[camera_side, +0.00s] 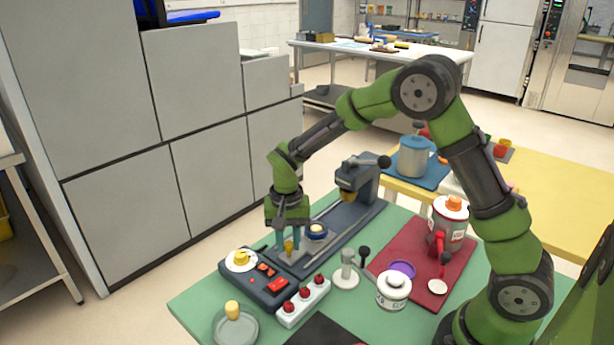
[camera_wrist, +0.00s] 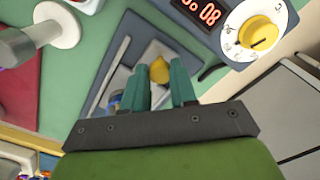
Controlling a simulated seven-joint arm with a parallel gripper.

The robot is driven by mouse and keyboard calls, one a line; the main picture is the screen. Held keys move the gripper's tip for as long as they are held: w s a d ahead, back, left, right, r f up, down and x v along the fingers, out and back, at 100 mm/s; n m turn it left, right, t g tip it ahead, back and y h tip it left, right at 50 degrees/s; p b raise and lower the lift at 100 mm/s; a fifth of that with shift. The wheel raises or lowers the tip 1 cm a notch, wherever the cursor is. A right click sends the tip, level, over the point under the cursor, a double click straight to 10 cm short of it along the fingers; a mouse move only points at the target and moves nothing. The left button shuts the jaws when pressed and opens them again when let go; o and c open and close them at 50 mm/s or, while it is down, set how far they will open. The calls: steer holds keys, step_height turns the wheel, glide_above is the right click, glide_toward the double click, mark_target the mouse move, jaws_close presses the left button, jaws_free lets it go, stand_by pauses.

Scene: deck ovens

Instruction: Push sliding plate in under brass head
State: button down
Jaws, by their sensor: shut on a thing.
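The sliding plate (camera_side: 297,257) is a light grey slab at the near end of a dark grey rail base (camera_side: 345,222). It carries a yellow knob (camera_side: 288,246) and a round blue-and-cream piece (camera_side: 316,231). The brass head (camera_side: 347,196) hangs from the dark press column at the rail's far end, apart from the plate. My gripper (camera_side: 289,238) points down and is shut on the yellow knob. In the wrist view the knob (camera_wrist: 160,70) shows between the teal fingertips, and the plate is partly hidden by the fingers.
A control panel with a yellow dial (camera_side: 241,259) and red display stands at the rail's near end. A white strip with red buttons (camera_side: 303,302) lies in front. A white-headed post (camera_side: 346,270), white jar (camera_side: 393,290) and red mat (camera_side: 408,263) are to the right.

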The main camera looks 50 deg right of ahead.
steer(key=d, duration=1.4)
steer(key=shift+d+r, duration=0.1)
steer(key=shift+d, duration=0.1)
steer(key=c, duration=0.9)
jaws_free()
steer(key=shift+c, duration=0.2)
steer(key=shift+o, duration=0.3)
steer(key=shift+a, duration=0.1)
steer(key=shift+r, duration=0.35)
step_height(320, 180, up, 16)
